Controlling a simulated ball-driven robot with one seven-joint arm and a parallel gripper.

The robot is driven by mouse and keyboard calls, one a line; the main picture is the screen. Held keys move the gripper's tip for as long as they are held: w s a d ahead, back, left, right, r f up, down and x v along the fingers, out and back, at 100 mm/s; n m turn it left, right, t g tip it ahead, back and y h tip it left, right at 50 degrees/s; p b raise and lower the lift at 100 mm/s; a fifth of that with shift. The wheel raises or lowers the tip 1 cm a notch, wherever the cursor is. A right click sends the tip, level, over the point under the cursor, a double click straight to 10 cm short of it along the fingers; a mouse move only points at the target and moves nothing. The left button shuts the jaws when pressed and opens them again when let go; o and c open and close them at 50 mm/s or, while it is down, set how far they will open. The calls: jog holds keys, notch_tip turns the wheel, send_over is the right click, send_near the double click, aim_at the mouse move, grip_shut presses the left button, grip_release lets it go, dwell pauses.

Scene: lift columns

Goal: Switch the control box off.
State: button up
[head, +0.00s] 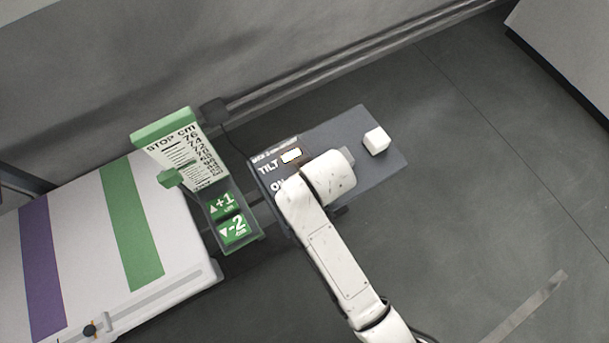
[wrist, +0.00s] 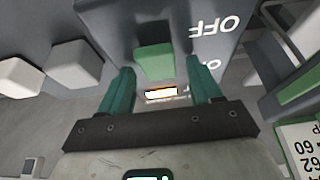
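The control box (head: 345,125) is a dark grey box with white TILT and ON lettering and a small lit display (head: 291,156). In the head view my arm's white end covers part of its face, and my gripper is hidden there. In the wrist view my gripper (wrist: 159,68) has two teal fingers standing apart. A green switch piece (wrist: 154,62) shows between the fingertips, with gaps on both sides; I cannot tell its depth from them. The OFF lettering (wrist: 215,25) is beside it, and a partly hidden label starting with O (wrist: 212,66) is near the right finger.
A white block-shaped knob (head: 376,140) stands on the box's right part; two pale knobs, one of them here (wrist: 75,64), show in the wrist view. Left of the box is a green STOP cm scale (head: 180,150) with +1 and -2 buttons (head: 228,215). A striped white table (head: 85,240) is at left.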

jog(key=c, duration=1)
jog(key=shift+s+d+f+t+y+b, duration=0.2)
jog(key=shift+t+y+b, duration=0.15)
jog(key=shift+t+b, duration=0.2)
jog(key=shift+s+d+f+t+y+b, duration=0.1)
jog(key=shift+s+t+y+b, duration=0.05)
jog(key=shift+t+y+b, duration=0.35)
jog(key=shift+s+t+y+b, duration=0.1)
jog(key=shift+t+y+b, duration=0.15)
jog(key=shift+t+b, duration=0.3)
jog(key=shift+r, duration=0.2)
jog(key=shift+t, duration=0.3)
jog(key=o, duration=1)
jog(key=shift+o, duration=0.2)
jog(key=shift+r, duration=0.1)
